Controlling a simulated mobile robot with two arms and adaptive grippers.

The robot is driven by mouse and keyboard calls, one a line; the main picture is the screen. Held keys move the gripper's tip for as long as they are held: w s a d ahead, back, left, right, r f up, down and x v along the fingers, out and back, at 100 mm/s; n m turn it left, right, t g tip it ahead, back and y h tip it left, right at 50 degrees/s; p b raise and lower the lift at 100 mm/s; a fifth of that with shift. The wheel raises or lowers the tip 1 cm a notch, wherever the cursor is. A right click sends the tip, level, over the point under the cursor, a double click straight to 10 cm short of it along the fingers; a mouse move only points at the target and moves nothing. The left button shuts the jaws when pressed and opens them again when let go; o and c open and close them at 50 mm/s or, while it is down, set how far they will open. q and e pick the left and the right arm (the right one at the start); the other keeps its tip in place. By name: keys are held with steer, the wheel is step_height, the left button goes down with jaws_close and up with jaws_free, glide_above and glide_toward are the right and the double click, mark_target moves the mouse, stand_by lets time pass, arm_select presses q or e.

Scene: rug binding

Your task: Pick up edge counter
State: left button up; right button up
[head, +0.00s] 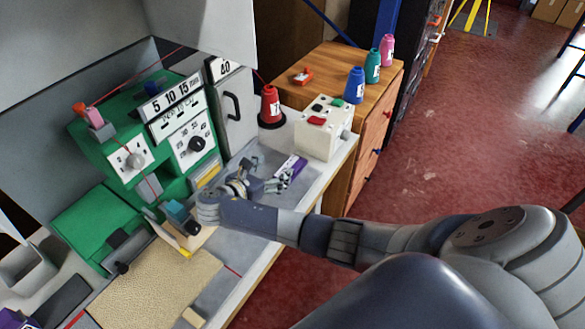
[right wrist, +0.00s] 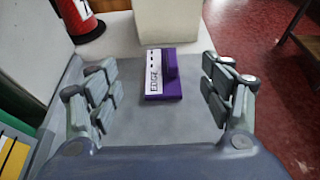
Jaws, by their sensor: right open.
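The edge counter is a small purple block with a white face lettered "EDGE". In the head view the edge counter (head: 291,168) lies on the grey worktop (head: 255,247), in front of the white box. In the right wrist view the edge counter (right wrist: 154,78) sits ahead of and between the fingers, apart from both. My right gripper (head: 279,184) is open and empty, just left of the counter in the head view; its two spread fingers also show in the right wrist view (right wrist: 164,92). My left gripper is not in view.
A white box (head: 318,140) with red and green buttons stands just behind the counter. A red thread cone (head: 271,105) stands behind to the left. The green machine (head: 120,150) is on the left. A wooden cabinet (head: 325,72) with several cones stands at the back.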

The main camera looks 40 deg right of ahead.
mark_target(286, 168)
steer(key=f, duration=0.1)
steer(key=d+f, duration=0.1)
steer(key=f, duration=0.1)
steer(key=shift+w, duration=0.2)
steer(key=shift+d+f, duration=0.1)
steer(key=shift+d, duration=0.1)
steer(key=shift+x, duration=1.05)
steer(key=x, duration=0.3)
steer(key=shift+w+d+f, duration=0.15)
steer(key=shift+w+d, duration=0.1)
steer(key=shift+d, duration=0.05)
steer(key=shift+w+d+f, duration=0.1)
steer(key=shift+d, duration=0.05)
steer(key=shift+c, duration=0.5)
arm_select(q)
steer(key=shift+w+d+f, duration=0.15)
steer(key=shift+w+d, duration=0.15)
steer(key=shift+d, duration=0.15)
arm_select(e)
steer(key=c, duration=1.1)
